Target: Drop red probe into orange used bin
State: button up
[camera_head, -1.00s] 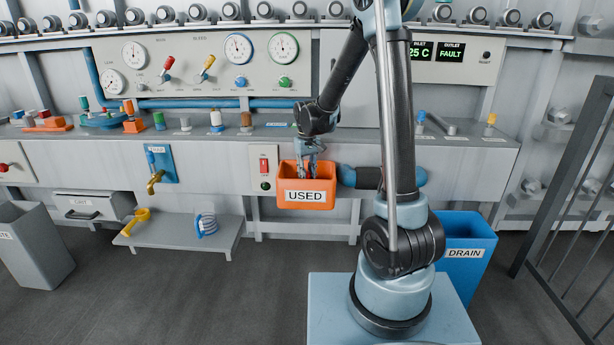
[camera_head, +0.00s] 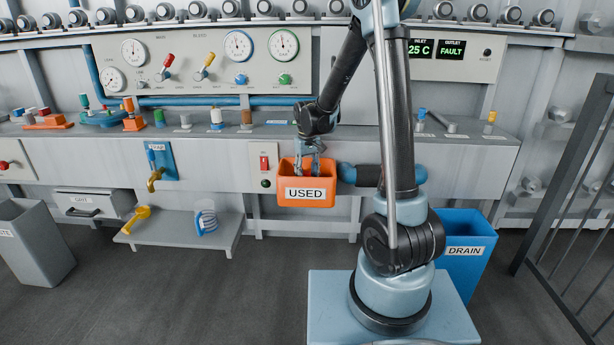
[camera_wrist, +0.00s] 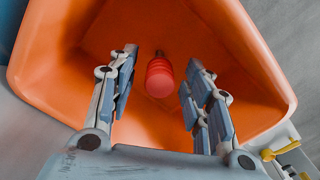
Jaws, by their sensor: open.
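The orange bin labelled USED (camera_head: 306,194) hangs at the front of the counter in the head view. In the wrist view its orange wall (camera_wrist: 48,70) surrounds the scene. The red probe (camera_wrist: 160,76) shows inside the bin, between and beyond my fingers, with clear gaps on both sides. I cannot tell whether it touches the bin's floor. My gripper (camera_wrist: 158,92) is open and points down into the bin. In the head view my gripper (camera_head: 307,165) is at the bin's mouth, its fingertips partly hidden by the front wall. The probe is hidden there.
A control panel with gauges (camera_head: 237,46) stands behind the counter (camera_head: 95,145). A red switch (camera_head: 264,162) is just left of the bin. A blue DRAIN bin (camera_head: 465,250) stands at right, a grey bin (camera_head: 38,250) at left.

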jog(key=shift+r, duration=0.15)
notch_tip(320, 180, up, 12)
jog(key=shift+f, duration=0.2)
dwell(0.5)
jog(key=s+d+r+m+t, duration=0.1)
jog(key=s+d+r+m, duration=0.15)
jog(key=s+d, duration=1.1)
jog(key=s+d+f+m, duration=0.1)
jog(key=s+d+f, duration=0.1)
jog(key=s, duration=0.4)
jog(key=s+d+f+m, duration=0.1)
jog(key=s+d+f, duration=0.2)
jog(key=s, duration=0.3)
jog(key=s+d+f+m+t, duration=0.1)
jog(key=s+d+f, duration=0.1)
jog(key=s, duration=0.4)
jog(key=shift+d+f, duration=0.4)
jog(key=shift+f, duration=0.25)
